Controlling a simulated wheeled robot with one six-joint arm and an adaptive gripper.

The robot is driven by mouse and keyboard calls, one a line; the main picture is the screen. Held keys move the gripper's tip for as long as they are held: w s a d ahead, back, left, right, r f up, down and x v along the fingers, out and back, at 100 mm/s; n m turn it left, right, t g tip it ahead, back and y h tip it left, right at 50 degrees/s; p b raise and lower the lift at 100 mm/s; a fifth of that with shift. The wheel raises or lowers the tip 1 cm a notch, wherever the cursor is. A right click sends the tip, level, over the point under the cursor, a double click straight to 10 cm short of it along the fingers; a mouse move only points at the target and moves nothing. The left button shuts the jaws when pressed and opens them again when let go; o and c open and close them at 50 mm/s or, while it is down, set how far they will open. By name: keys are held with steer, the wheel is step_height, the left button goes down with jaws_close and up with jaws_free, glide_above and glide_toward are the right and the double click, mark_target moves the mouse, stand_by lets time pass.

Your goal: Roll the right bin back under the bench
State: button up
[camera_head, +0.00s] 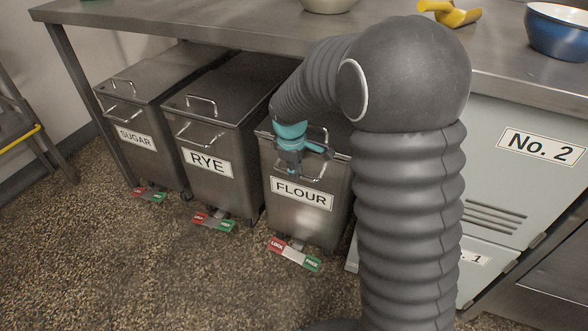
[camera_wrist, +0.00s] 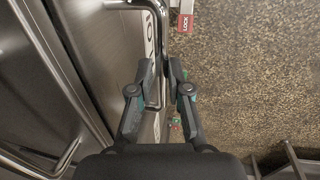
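The right bin is the steel bin labelled FLOUR (camera_head: 301,211), the rightmost of the row at the bench (camera_head: 150,30). Its front shows; my arm hides much of its lid. Its floor pedal (camera_head: 293,254) has a red LOCK end and a green FREE end. My gripper (camera_head: 302,160) is at the front handle (camera_head: 325,137) of this bin. In the wrist view, the handle bar (camera_wrist: 163,30) runs between the two fingers of my gripper (camera_wrist: 161,68). The gap is narrow; I cannot tell if both fingers press on the bar.
The RYE bin (camera_head: 207,162) stands just left of the FLOUR bin, and the SUGAR bin (camera_head: 136,138) is farther left. A grey cabinet marked No. 2 (camera_head: 510,180) is on the right. The speckled floor (camera_head: 110,260) in front of the bins is clear.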

steer(key=o, duration=0.3)
steer(key=shift+w, duration=0.15)
steer(key=r, duration=0.4)
steer(key=s+r, duration=0.1)
steer(key=r, duration=0.3)
steer(key=s+a+r, duration=0.1)
steer(key=r, duration=0.2)
steer(key=shift+r, duration=0.4)
steer(key=shift+s+d+r+m+t+y, duration=0.15)
steer(key=shift+s+d+r+m+t, duration=0.5)
steer(key=shift+s+d+m, duration=2.55)
steer(key=shift+s+d+r+m+t+y, duration=0.3)
steer(key=shift+s+r+m+t, duration=0.4)
steer(key=shift+s, duration=4.95)
steer(key=shift+s+d+r+m+t+y, duration=0.1)
steer(key=shift+s+d+r+m+t, duration=0.5)
steer(key=shift+s+d+m, duration=2.7)
